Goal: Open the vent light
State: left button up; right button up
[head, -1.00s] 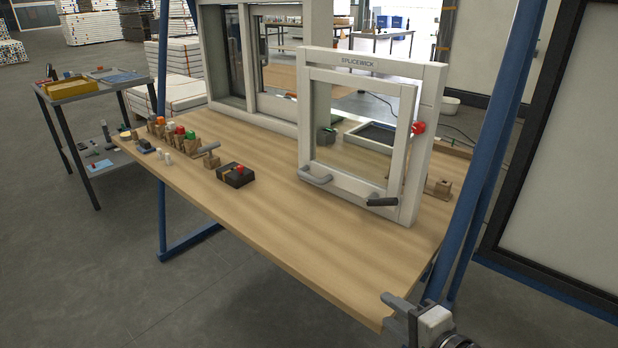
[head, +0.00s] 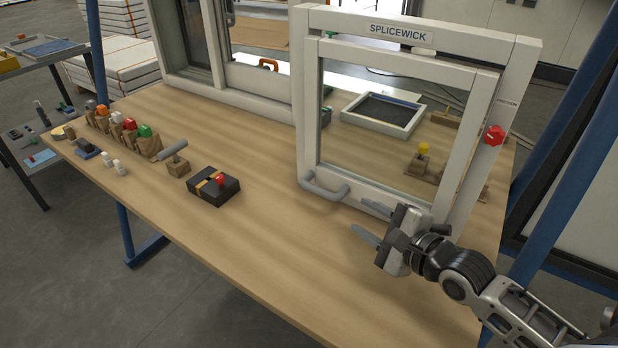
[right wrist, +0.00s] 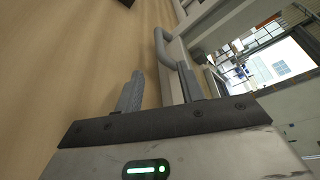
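The vent light is a small white-framed window marked SPLICEWICK (head: 400,33), upright on the bench. Its sash (head: 312,110) looks closed in the frame. A grey U-shaped pull handle (head: 324,187) is at the sash's lower left; it also shows in the right wrist view (right wrist: 165,45). A red knob (head: 494,135) is on the right post. My right gripper (head: 370,222) is in front of the lower right corner, its fingers apart with nothing seen between them (right wrist: 162,88). It hides the spot of the dark lever seen earlier. My left gripper is out of view.
On the wooden bench (head: 240,240) are a black box with a red button (head: 213,187), a wooden block with a grey handle (head: 176,165) and a row of coloured knobs (head: 125,130). A larger window (head: 190,45) stands behind. The bench front is clear.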

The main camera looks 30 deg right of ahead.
aim_at(324, 194)
jog(key=x, duration=1.4)
jog(key=shift+w+a+f, duration=0.1)
jog(key=shift+w+f, duration=0.05)
jog(key=shift+w, duration=0.25)
grip_shut()
jog(key=shift+a, duration=0.1)
